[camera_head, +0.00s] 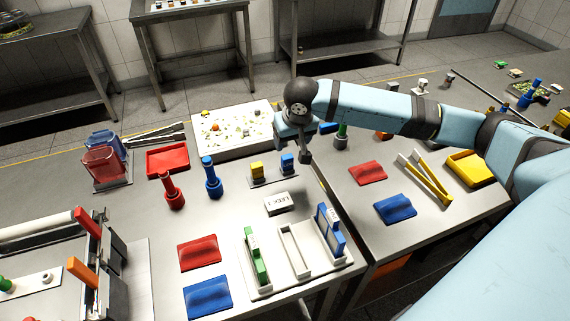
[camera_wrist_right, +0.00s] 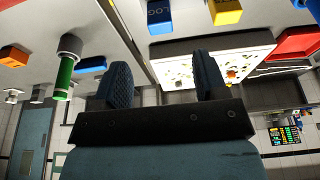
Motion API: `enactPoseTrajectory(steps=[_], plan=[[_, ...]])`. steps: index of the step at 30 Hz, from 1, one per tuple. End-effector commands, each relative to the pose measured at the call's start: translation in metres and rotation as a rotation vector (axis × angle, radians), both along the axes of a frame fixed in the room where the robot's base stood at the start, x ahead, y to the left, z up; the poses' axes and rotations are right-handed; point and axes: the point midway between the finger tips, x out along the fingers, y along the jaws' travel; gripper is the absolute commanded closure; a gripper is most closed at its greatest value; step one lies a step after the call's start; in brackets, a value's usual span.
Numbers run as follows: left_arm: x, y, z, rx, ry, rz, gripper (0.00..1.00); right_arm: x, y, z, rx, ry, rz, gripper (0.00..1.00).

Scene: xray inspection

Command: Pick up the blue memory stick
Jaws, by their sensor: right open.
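A small blue block (camera_head: 288,163), which looks like the blue memory stick, stands upright beside a yellow one (camera_head: 257,170) on a thin grey base on the table. In the right wrist view the blue block (camera_wrist_right: 160,14) shows at the top edge, partly cut off, with the yellow block (camera_wrist_right: 226,11) to its right. My right gripper (camera_head: 294,141) is above the table, just behind and above the blue block, apart from it. In the wrist view its two fingers (camera_wrist_right: 163,85) are spread with nothing between them. My left gripper is not in view.
A white tray (camera_head: 207,149) with small bits lies behind the blocks. Red and blue upright handles (camera_head: 212,180) stand to the left. A white labelled box (camera_head: 277,204) and a white rack (camera_head: 262,288) with green and blue panels are in front. A gap separates the right table.

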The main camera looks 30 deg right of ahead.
Motion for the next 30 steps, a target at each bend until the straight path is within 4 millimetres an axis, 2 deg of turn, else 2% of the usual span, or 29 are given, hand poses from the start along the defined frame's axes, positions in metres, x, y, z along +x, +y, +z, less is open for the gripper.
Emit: enactPoseTrajectory(steps=[1,6,14,21,24,30], plan=[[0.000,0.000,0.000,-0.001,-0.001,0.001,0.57,0.003,-0.001,-0.011,0.000,0.003,-0.001,0.34],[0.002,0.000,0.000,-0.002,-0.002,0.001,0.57,0.012,-0.003,-0.038,0.001,0.001,-0.002,0.34],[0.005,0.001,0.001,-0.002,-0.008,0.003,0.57,0.018,-0.004,-0.057,0.000,0.001,0.000,0.34],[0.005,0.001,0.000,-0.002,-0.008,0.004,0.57,0.029,-0.007,-0.090,0.000,0.000,0.000,0.34],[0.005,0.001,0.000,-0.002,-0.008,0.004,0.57,0.031,-0.007,-0.097,0.001,-0.001,0.000,0.34],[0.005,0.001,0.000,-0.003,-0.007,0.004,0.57,0.032,-0.007,-0.099,0.000,-0.001,0.001,0.34]])
